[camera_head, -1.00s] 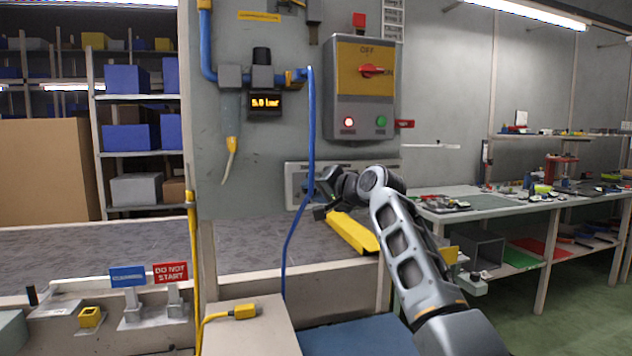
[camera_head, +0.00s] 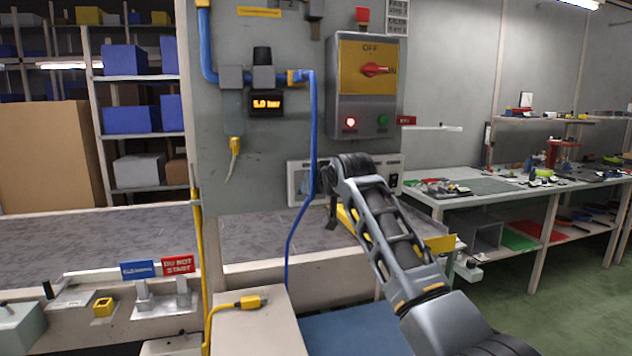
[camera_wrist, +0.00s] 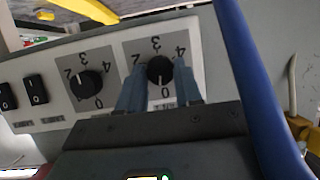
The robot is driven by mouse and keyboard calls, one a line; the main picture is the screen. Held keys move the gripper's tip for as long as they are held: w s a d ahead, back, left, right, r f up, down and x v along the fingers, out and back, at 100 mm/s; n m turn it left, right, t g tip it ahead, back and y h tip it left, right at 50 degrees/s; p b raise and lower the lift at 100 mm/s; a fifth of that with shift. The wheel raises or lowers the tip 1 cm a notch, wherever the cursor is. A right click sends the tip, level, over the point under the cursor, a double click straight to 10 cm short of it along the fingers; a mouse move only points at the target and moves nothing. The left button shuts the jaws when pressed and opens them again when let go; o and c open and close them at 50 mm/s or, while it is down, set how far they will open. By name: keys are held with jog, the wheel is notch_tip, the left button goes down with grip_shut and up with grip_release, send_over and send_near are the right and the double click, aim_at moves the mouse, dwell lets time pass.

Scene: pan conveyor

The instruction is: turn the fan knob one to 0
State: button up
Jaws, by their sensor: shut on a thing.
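In the wrist view, a light control panel (camera_wrist: 60,118) carries two black rotary knobs on grey dials marked with numbers. My gripper (camera_wrist: 158,82) is shut on one knob (camera_wrist: 160,68), with a blue-grey finger on each side of it. The 0 of that dial shows between the fingers; its small label is too blurred to read surely, and I cannot tell where the knob points. The other knob (camera_wrist: 86,84) is free beside it. In the head view my arm covers the middle of the panel (camera_head: 294,183), and the knobs and fingertips are hidden.
A blue hose (camera_head: 312,130) hangs close to my gripper and crosses the right of the wrist view (camera_wrist: 262,90). Two rocker switches (camera_wrist: 36,90) sit left of the knobs. A switch box (camera_head: 367,112) is above. The conveyor (camera_head: 250,243) lies below.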

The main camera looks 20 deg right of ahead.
jog(key=shift+a+f+n+h+p, duration=0.15)
jog(key=shift+n+h+p, duration=0.2)
jog(key=shift+n+h, duration=0.3)
jog(key=shift+n, duration=0.25)
jog(key=o, duration=1)
jog(key=shift+o, duration=0.2)
jog(key=v, duration=0.7)
jog(key=shift+s, duration=0.35)
jog(key=shift+r, duration=0.25)
